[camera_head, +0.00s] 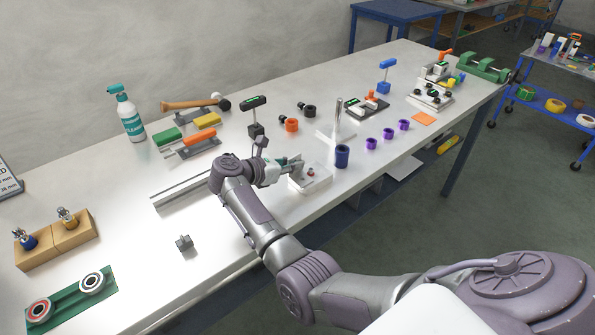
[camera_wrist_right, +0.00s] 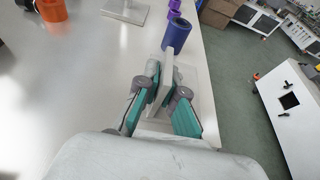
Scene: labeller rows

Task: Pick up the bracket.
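The bracket appears to be a pale piece with a flat base (camera_head: 318,184) and a thin upright plate. It stands near the front edge of the workbench, beside a dark blue cup. In the right wrist view the plate (camera_wrist_right: 167,72) lies between the fingers of my right gripper (camera_wrist_right: 165,84), which look closed against both faces. In the head view my right gripper (camera_head: 293,163) reaches in from the left of the bracket and hides part of it. The base looks level with the bench top. My left gripper is not in view.
The dark blue cup (camera_head: 342,156) stands just right of the bracket. Purple cups (camera_head: 371,143) and a stand with an upright post (camera_head: 336,132) are farther along. A long metal rail (camera_head: 180,190) lies to the left. A small grey part (camera_head: 184,242) sits in clear space at the front.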

